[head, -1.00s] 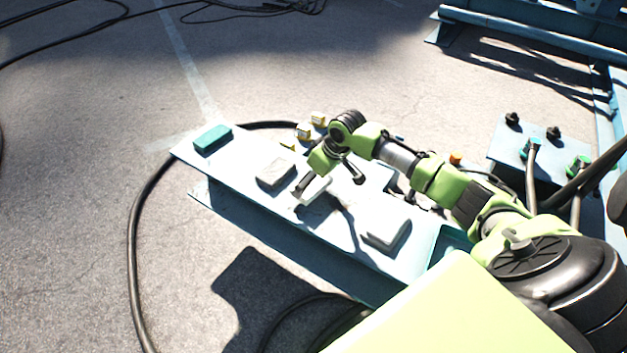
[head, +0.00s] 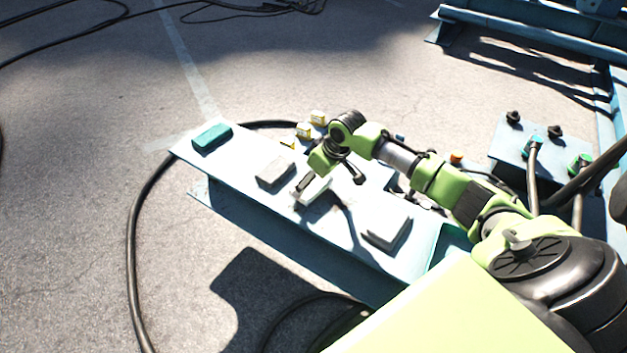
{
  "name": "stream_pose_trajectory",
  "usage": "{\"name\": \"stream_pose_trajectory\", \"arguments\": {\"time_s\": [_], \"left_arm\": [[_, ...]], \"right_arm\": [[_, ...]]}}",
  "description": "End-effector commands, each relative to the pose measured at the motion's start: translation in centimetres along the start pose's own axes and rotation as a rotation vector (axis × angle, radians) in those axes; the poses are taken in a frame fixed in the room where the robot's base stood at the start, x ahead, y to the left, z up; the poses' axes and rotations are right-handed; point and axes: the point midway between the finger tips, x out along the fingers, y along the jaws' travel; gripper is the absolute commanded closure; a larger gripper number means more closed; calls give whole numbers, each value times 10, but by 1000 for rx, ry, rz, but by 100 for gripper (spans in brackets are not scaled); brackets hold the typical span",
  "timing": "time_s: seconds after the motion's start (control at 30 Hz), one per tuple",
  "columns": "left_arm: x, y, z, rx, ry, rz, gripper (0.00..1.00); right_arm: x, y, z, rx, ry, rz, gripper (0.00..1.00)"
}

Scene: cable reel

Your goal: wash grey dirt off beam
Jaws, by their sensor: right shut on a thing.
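The pale blue beam (head: 300,229) lies across the middle of the head view, its flat top facing up. My right gripper (head: 330,180) is over the middle of the beam top, shut on a small white block (head: 316,191). The block is at or just above the beam surface; I cannot tell if it touches. A darker patch beside it on the beam could be grey dirt or the arm's shadow. My left gripper is not in view.
On the beam top stand a teal block (head: 212,138) at the far left end, a grey block (head: 275,172) and a pale grey block (head: 386,234). Small yellow-and-white items (head: 304,131) sit behind the beam. A black cable (head: 133,230) loops on the ground at left.

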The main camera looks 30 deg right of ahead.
Motion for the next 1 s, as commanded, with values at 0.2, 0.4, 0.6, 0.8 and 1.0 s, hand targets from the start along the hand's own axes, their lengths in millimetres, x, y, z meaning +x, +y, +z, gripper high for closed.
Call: {"name": "stream_pose_trajectory", "arguments": {"time_s": [0.2,0.4,0.6,0.8,1.0], "left_arm": [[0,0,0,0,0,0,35],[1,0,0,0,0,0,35],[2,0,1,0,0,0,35],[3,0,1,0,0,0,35],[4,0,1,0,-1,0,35]], "right_arm": [[2,0,1,0,0,0,34],[6,0,2,0,0,-1,34],[9,0,4,0,0,-1,34],[13,0,5,0,0,-1,34],[17,0,7,0,0,-1,34]]}}
